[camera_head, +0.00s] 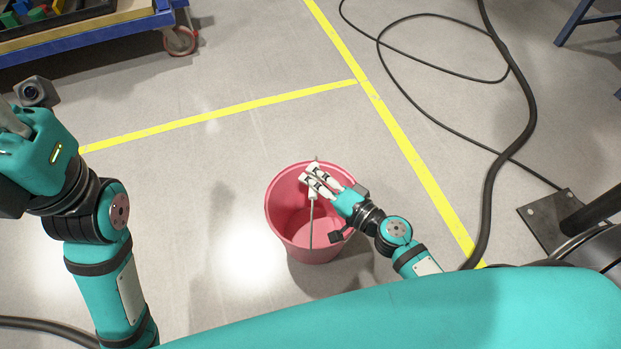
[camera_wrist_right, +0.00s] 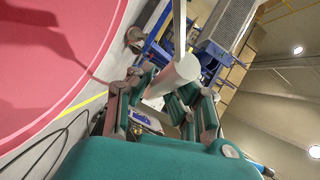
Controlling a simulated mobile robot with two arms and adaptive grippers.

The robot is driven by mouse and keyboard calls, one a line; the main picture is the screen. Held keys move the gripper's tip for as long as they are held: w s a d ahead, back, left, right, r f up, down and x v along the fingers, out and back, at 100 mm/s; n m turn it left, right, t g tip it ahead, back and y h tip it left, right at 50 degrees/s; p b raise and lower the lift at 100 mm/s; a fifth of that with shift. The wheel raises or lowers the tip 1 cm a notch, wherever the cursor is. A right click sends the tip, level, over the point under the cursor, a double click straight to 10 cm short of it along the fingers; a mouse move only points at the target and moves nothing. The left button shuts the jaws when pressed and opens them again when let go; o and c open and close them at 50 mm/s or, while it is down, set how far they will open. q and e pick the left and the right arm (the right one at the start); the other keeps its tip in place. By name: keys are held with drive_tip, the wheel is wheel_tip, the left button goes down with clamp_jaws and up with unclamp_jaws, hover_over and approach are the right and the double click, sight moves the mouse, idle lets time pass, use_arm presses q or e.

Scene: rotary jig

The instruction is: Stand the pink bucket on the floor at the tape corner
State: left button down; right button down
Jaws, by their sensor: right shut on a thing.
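The pink bucket (camera_head: 306,212) is upright and empty in the head view, below the yellow tape corner (camera_head: 358,82). Its handle (camera_head: 311,225) spans the opening, with a white grip at its middle. My right gripper (camera_head: 317,180) is shut on the handle above the bucket's opening. In the right wrist view the gripper (camera_wrist_right: 165,100) holds the white grip (camera_wrist_right: 174,77), and the bucket (camera_wrist_right: 50,60) fills the left side. I cannot tell whether the bucket touches the floor. My left arm is at the left; its fingertips are out of the picture.
Yellow tape lines cross the grey floor, and the floor left of the bucket is clear. Black cables (camera_head: 500,120) lie at the right near a dark base plate (camera_head: 570,225). A blue cart (camera_head: 90,38) on wheels stands at the top left.

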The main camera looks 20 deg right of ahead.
drive_tip(key=shift+r, duration=0.1)
drive_tip(key=shift+f, duration=0.2)
drive_tip(key=c, duration=1.3)
unclamp_jaws()
